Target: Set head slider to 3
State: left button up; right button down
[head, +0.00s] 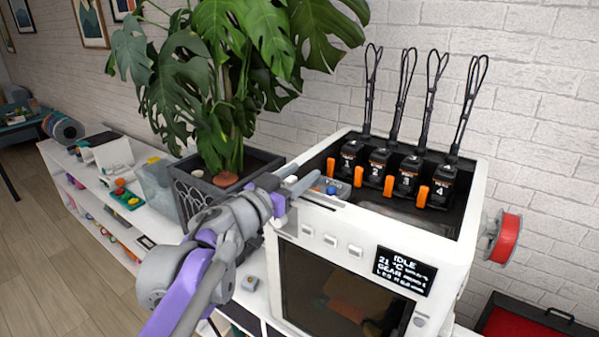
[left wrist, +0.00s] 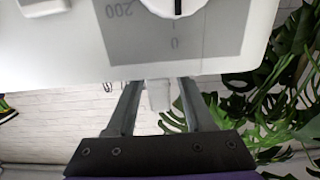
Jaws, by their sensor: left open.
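The white printer (head: 458,262) holds a row of black heads numbered 1 to 4, with head 3 (head: 407,178) third from the left. Orange levers stand beside the heads. A small blue piece (head: 332,189) sits near the printer's left front rim; I cannot tell if it is the slider. My left gripper (head: 305,186) is at that left front corner. In the left wrist view the left gripper (left wrist: 158,98) is open, its fingers on either side of a small pale block (left wrist: 158,94) below the panel. Contact is unclear. My right gripper is not in view.
A dial (left wrist: 177,5) marked 0 and 200 is on the panel. The display (head: 404,271) reads IDLE and 21 °C. A potted plant (head: 225,120) stands close behind my left arm. A red spool (head: 506,238) is on the printer's right side.

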pick_arm(q)
grip_shut()
dwell(0.3)
dwell(1.2)
